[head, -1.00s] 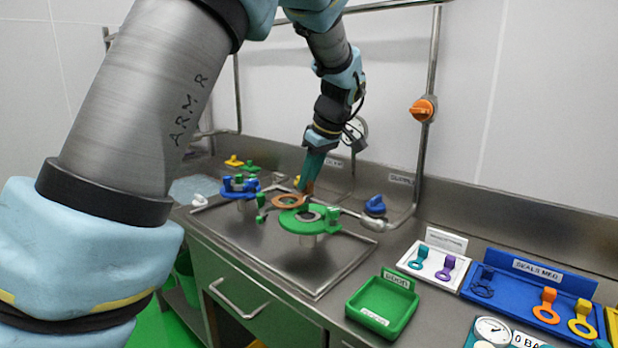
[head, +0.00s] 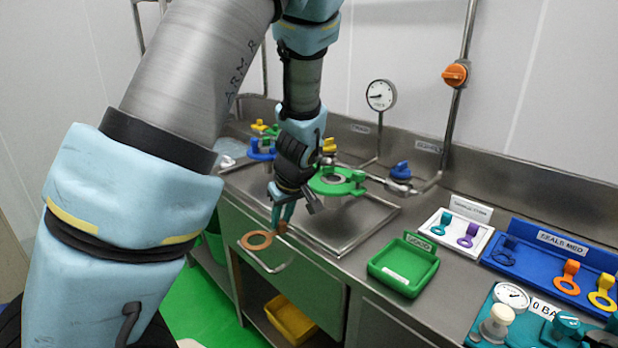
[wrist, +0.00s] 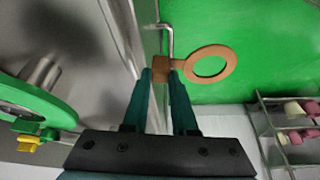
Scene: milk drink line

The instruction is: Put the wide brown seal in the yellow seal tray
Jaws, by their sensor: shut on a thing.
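The wide brown seal, a flat ring with a tab, hangs in front of the counter's front edge in the head view (head: 256,247). It also shows in the wrist view (wrist: 231,68), over green floor. My gripper (head: 281,224) is shut on the seal's tab; in the wrist view the teal fingertips (wrist: 160,77) close on it, with the ring reaching out to the right. A yellow open bin (head: 288,318) stands low under the counter; I cannot tell whether it is the yellow seal tray. No other yellow tray shows.
A green tray (head: 403,267), a white tray (head: 455,241) with two small seals and a blue seal tray (head: 520,262) stand on the counter at right. A green round clamp fitting (head: 337,181) rises from the sunken steel tray behind my gripper. The drawer handle is close below the seal.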

